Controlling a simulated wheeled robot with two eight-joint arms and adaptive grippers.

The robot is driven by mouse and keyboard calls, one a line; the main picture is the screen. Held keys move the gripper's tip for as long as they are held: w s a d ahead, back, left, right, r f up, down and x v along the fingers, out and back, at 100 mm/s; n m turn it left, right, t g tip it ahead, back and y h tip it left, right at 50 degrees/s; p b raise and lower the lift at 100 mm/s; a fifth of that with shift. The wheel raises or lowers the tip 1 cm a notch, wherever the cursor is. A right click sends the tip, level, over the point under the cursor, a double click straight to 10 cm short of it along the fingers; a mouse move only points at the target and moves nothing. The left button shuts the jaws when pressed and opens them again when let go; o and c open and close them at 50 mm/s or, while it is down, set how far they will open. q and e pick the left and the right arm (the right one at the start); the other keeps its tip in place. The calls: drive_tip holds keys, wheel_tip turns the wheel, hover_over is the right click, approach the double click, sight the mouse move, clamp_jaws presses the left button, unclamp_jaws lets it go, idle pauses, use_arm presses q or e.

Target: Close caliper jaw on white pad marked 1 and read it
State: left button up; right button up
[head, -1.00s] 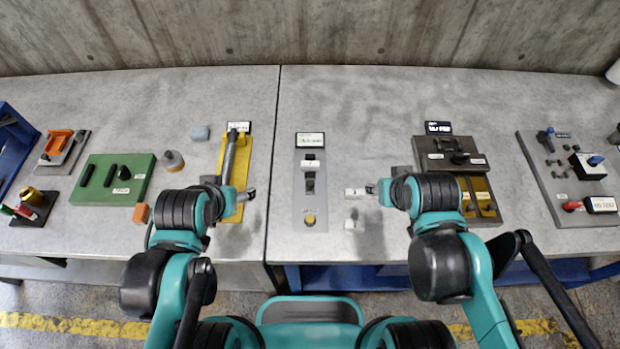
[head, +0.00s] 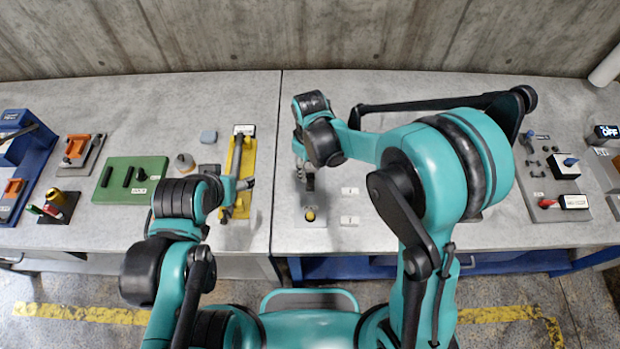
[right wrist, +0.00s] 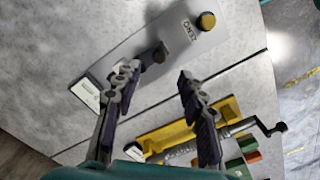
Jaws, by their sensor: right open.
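A grey plate with a ZERO label (right wrist: 188,30) looks like the caliper unit. Its knob (right wrist: 155,54), round yellow button (right wrist: 206,20) and white display panel (right wrist: 84,93) show in the right wrist view. In the head view its lower end with the yellow button (head: 310,214) shows; my right arm hides the upper end. Two white pads (head: 349,191) (head: 349,220) lie on the table right of it, their marks too small to read. My right gripper (head: 300,165) is open above the plate, its fingers (right wrist: 158,76) either side of the knob's line. My left gripper (head: 240,185) is beside the yellow fixture.
The yellow fixture (head: 247,160) with a screw bar and crank stands left of the grey plate. A green board (head: 130,180) and a blue unit (head: 25,150) are farther left. A grey board (head: 560,180) with a red handle lies at right. The front table is mostly clear.

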sight(310, 183)
wheel_tip(310, 183, down, 7)
drive_tip(key=shift+f+b, duration=0.2)
drive_tip(key=shift+b, duration=0.55)
